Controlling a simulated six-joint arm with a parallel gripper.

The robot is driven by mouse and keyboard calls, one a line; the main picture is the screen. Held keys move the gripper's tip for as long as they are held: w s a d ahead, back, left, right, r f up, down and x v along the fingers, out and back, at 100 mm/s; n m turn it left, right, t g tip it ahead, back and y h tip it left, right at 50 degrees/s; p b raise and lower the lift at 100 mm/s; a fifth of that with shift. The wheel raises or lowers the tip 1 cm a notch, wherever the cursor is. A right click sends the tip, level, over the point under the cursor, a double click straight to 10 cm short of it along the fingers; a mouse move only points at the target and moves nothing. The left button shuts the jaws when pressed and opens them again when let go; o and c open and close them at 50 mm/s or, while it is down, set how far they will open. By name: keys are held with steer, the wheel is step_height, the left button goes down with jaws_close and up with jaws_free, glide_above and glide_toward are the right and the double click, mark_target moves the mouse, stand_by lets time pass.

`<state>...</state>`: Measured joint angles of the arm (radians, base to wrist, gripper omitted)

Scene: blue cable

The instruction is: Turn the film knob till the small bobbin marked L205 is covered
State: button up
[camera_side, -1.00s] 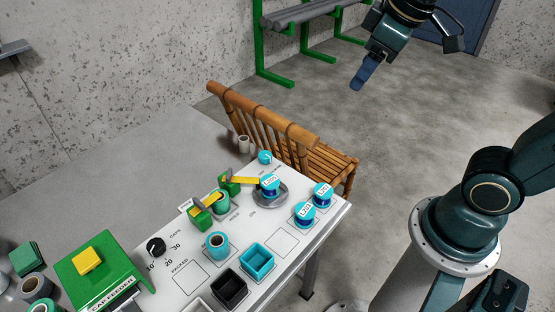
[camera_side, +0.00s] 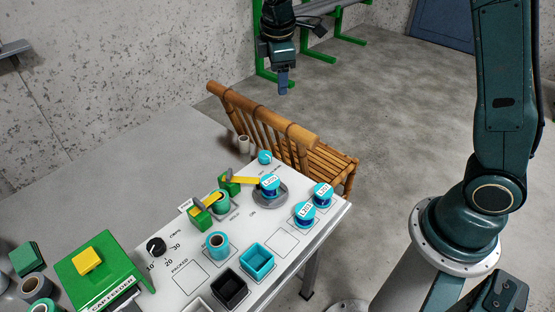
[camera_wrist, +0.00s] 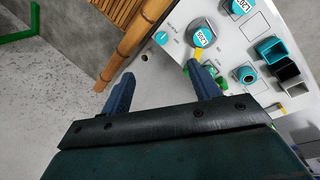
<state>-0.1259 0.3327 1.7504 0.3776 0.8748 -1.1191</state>
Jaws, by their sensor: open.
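The small bobbin (camera_side: 269,186) on the round grey plate (camera_side: 285,196) has cyan ends and dark blue winding. Its white label seems to read L205; it also shows in the wrist view (camera_wrist: 201,38). A cyan knob (camera_side: 265,157) sits at the panel's far end, next to the plate; it also shows in the wrist view (camera_wrist: 161,38). I take it for the film knob, but its lettering is too small to read. My gripper (camera_side: 283,88) is high above and behind the panel, apart from everything. Its two fingers are spread and empty in the wrist view (camera_wrist: 161,72).
Two labelled bobbins (camera_side: 313,203) stand right of the plate. Green blocks with yellow arms (camera_side: 229,183) stand left of it. A black CAPS knob (camera_side: 156,247), a cyan bin (camera_side: 257,261) and a black bin (camera_side: 229,288) lie nearer. A bamboo chair (camera_side: 265,117) stands behind the panel.

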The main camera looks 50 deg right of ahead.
steer(key=w+f+n+g+h, duration=0.1)
steer(key=w+f+n, duration=0.2)
steer(key=w+f, duration=0.45)
steer(key=n+g+h, duration=0.1)
steer(key=n, duration=0.3)
glide_toward(265, 154)
steer(key=v, duration=0.5)
steer(key=shift+w+a+f, duration=0.15)
steer(key=shift+f, duration=0.05)
steer(key=shift+f, duration=0.1)
steer(key=x, duration=1.3)
steer(key=shift+d+f, duration=0.2)
steer(key=shift+f, duration=0.05)
steer(key=c, duration=1)
